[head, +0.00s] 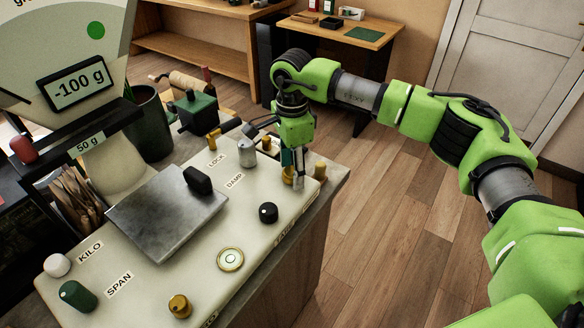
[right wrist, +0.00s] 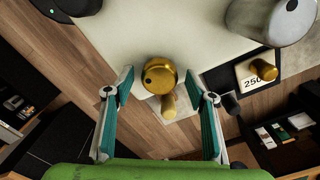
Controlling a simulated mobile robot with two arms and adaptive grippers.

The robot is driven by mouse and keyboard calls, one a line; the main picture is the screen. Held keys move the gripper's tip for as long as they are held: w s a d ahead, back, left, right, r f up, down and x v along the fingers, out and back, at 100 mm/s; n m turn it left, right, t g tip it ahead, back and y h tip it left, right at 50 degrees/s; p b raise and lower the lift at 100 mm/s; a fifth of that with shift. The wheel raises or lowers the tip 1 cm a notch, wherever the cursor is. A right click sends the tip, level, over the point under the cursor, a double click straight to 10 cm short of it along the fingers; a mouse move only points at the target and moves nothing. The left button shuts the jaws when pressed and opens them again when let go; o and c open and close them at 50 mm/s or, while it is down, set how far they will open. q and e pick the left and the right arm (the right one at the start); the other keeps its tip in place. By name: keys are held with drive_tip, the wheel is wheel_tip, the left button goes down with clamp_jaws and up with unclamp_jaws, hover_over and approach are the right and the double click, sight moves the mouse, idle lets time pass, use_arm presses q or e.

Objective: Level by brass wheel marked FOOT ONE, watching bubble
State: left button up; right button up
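A brass wheel (right wrist: 160,75) lies between the spread fingertips of my right gripper (right wrist: 158,84) in the right wrist view. The fingers are apart from it on both sides. In the head view my right gripper (head: 299,178) points down at the scale's back right corner, partly covering that wheel (head: 287,176). Another brass wheel (head: 180,306) stands at the front edge. I cannot read FOOT ONE on either. The round bubble level (head: 230,259) sits on the right front of the scale top; its bubble is too small to place surely. My left gripper is out of view.
The display (head: 77,85) reads -100 g. A black knob (head: 268,212), a grey cylinder (head: 245,152) and a smaller brass peg (head: 320,170) are near the gripper. Open floor lies right of the counter.

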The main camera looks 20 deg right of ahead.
sight(292, 171)
drive_tip(key=shift+r, duration=0.1)
wheel_tip(292, 171, up, 12)
idle(0.5)
